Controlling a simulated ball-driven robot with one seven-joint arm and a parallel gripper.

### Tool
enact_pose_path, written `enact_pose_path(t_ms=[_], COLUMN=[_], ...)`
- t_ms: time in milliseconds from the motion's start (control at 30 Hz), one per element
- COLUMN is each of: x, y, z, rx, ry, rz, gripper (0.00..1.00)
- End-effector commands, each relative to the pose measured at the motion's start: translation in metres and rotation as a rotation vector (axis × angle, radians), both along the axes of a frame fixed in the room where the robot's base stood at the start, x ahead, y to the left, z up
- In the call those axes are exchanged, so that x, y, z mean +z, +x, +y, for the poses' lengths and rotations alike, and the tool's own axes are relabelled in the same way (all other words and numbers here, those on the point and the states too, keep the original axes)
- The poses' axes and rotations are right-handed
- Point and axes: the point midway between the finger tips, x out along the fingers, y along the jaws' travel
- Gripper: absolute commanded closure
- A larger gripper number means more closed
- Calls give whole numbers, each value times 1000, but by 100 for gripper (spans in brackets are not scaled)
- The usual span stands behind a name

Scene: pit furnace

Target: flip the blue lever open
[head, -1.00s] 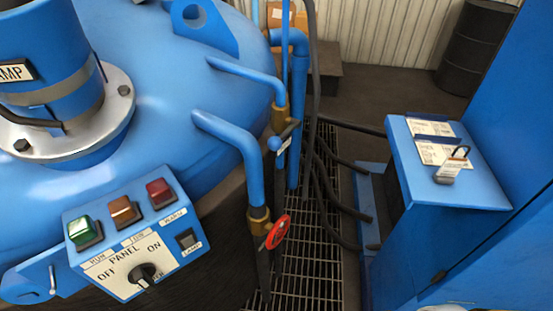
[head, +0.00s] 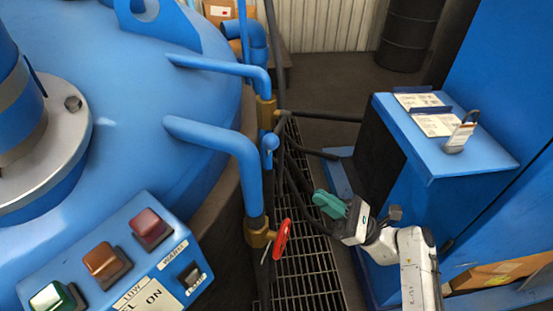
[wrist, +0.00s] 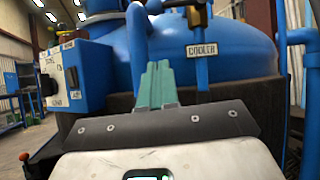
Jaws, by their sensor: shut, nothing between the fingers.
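The blue lever (head: 268,150) shows in the head view as a short blue handle with a rounded end. It sits on the far pipe, below a brass valve fitting (head: 265,112). My gripper (head: 328,203), with green fingers, is to the right of and nearer than the lever, over the floor grating, and touches nothing. In the wrist view its fingers (wrist: 157,82) are together and empty, pointing toward the blue vessel. I cannot clearly make out the lever in the wrist view.
A red valve handle (head: 282,239) on the nearer pipe (head: 248,165) lies left of my gripper. Black hoses (head: 296,175) run behind it. A blue cabinet (head: 440,165) stands at right. A control panel (head: 130,265) is at lower left. Open space lies above the grating (head: 305,270).

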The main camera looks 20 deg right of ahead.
Motion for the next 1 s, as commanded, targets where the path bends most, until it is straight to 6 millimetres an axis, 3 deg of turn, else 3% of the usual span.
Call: enact_pose_path(t_ms=[467,1000], x=[7,66], y=[5,58], z=[6,63], rx=[1,0], ry=[4,2], rz=[-2,-4], gripper=[100,100])
